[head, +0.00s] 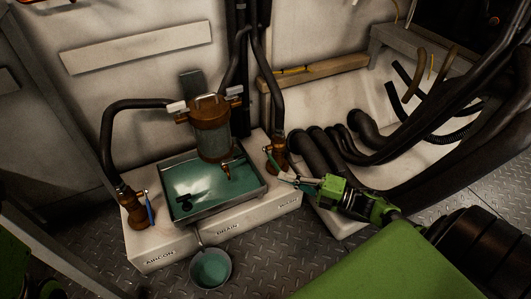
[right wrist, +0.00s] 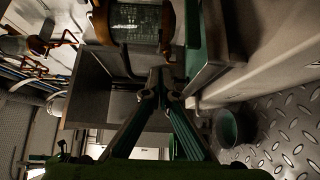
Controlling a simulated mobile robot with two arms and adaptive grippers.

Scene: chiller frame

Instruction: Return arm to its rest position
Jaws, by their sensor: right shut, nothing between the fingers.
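My right gripper (head: 274,168) reaches in from the right in the head view, on its green wrist. Its fingers are shut with nothing between them, and their tips are close to the brown valve fitting (head: 277,158) at the right end of the white base. I cannot tell whether they touch it. In the right wrist view the two fingers (right wrist: 160,88) converge to a point below the glass-and-brown strainer (right wrist: 135,22). The same strainer (head: 212,130) stands over the tray in the head view.
The white base (head: 170,243) carries a metal tray (head: 188,216) with green liquid, and a left valve with a blue handle (head: 151,208). A round pan (head: 211,270) of green liquid is on the floor in front. Thick black hoses (head: 335,160) crowd the right side.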

